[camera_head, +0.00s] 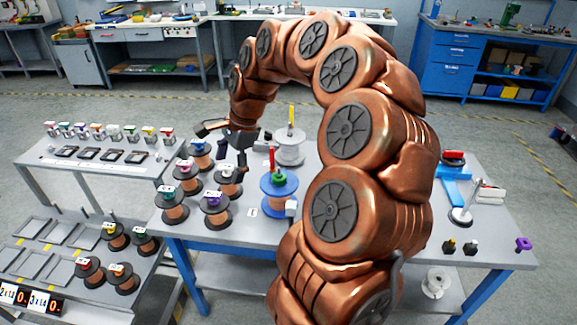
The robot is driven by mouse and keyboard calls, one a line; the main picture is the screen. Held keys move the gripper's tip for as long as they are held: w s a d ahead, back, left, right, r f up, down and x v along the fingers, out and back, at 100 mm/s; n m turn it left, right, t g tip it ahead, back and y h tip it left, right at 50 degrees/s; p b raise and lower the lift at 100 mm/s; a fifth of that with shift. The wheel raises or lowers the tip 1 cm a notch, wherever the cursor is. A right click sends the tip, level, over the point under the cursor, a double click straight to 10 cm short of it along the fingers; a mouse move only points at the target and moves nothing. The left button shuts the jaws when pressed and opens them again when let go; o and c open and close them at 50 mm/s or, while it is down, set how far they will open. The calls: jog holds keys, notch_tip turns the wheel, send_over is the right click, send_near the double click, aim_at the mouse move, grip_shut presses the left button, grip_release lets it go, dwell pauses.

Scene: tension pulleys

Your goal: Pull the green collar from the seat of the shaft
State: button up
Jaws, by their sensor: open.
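The green collar (279,178) sits on top of a blue spool (279,207) near the middle of the table, left of my arm. A red upright piece (271,158) stands at the collar; I cannot tell whether it is the shaft. My gripper (226,150) is dark, open and empty. It hangs to the left of and behind the green collar, apart from it, above the copper spools. The collar's seat is too small to make out.
Several copper spools (171,209) stand left of the blue spool. A white spool (290,152) with a yellow upright stands behind it. A blue stand (452,188) is on the table's right side.

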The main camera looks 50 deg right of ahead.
jog(key=w+d+f+m+t+b, duration=0.1)
jog(key=d+f+m, duration=0.45)
jog(key=d, duration=0.45)
jog(key=m+b, duration=0.2)
jog(key=m, duration=0.4)
send_near(279, 167)
notch_tip(279, 167, down, 5)
jog(key=shift+t+h, duration=0.3)
jog(key=shift+h, duration=0.1)
jog(key=shift+a+p+x, duration=0.25)
jog(key=shift+p+x, duration=0.4)
jog(key=shift+x, duration=1.3)
jog(key=shift+a+p+x, duration=0.2)
jog(key=shift+p+x, duration=0.45)
jog(key=shift+x, duration=1.3)
jog(key=shift+r, duration=0.1)
jog(key=c, duration=1.2)
jog(key=shift+r, duration=1.95)
jog(key=shift+r+p, duration=0.45)
jog(key=shift+r, duration=1.1)
jog(key=shift+r, duration=0.4)
